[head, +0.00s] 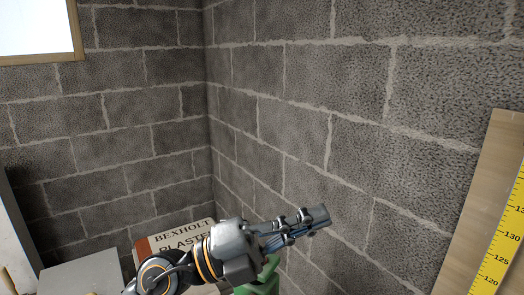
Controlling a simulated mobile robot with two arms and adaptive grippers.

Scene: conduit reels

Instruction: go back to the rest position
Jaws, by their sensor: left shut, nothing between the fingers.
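My left gripper (318,219) shows in the lower middle of the head view, at the end of a grey arm with orange rings. Its fingers are together with nothing between them. They point to the right, in front of the block wall. My right gripper is out of the picture. No conduit reel shows in this view.
Grey block walls (290,110) meet in a corner behind the arm. A box or bag lettered BEXHOLT PLASTER (177,232) and a green object (262,280) are partly hidden by my arm. A board (480,200) with a yellow measuring scale (499,250) stands at right.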

